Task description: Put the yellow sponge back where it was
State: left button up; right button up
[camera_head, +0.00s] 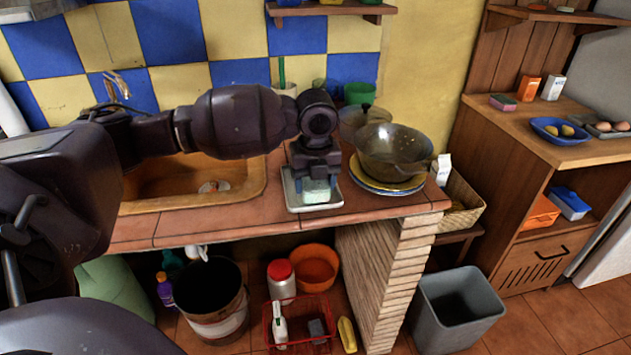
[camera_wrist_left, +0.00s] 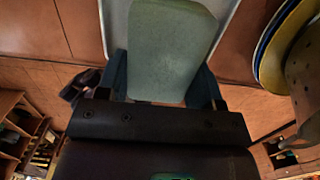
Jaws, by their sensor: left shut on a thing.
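My left gripper (camera_head: 316,176) points down over the counter by the sink and is shut on a pale green, sponge-like block (camera_head: 316,191). In the left wrist view the block (camera_wrist_left: 168,50) fills the space between the fingers and shows a grey-green face with rounded corners. I see no yellow on it, so I cannot tell if it is the yellow sponge. A white tray (camera_head: 290,200) lies under the block; I cannot tell whether they touch. My right gripper is not in view.
A brown sink (camera_head: 255,187) lies to the left. A metal colander (camera_head: 394,150) stands on plates (camera_head: 420,187) close on the right. A green cup (camera_head: 359,93) is behind. Below are a red basket (camera_head: 272,325) and a yellow object (camera_head: 347,335). A pink-and-green sponge (camera_head: 503,102) lies on the right counter.

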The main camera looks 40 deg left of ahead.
aim_at(316, 184)
pick_arm(q)
jog(key=shift+f, duration=0.3)
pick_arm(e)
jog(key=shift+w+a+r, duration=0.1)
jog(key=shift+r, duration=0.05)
pick_arm(q)
jog(key=shift+f, duration=0.3)
jog(key=o, duration=0.9)
jog(key=shift+r, duration=0.1)
jog(key=shift+r, duration=0.3)
jog(key=r+p, duration=0.1)
jog(key=r, duration=0.5)
jog(key=shift+s+d+r+p, duration=0.2)
jog(key=shift+r+p, duration=0.15)
jog(key=r, duration=0.2)
jog(key=r+p, duration=0.1)
jog(key=r, duration=0.2)
jog(key=shift+s+d+r, duration=0.15)
jog(key=shift+d+r, duration=0.1)
jog(key=shift+r, duration=0.1)
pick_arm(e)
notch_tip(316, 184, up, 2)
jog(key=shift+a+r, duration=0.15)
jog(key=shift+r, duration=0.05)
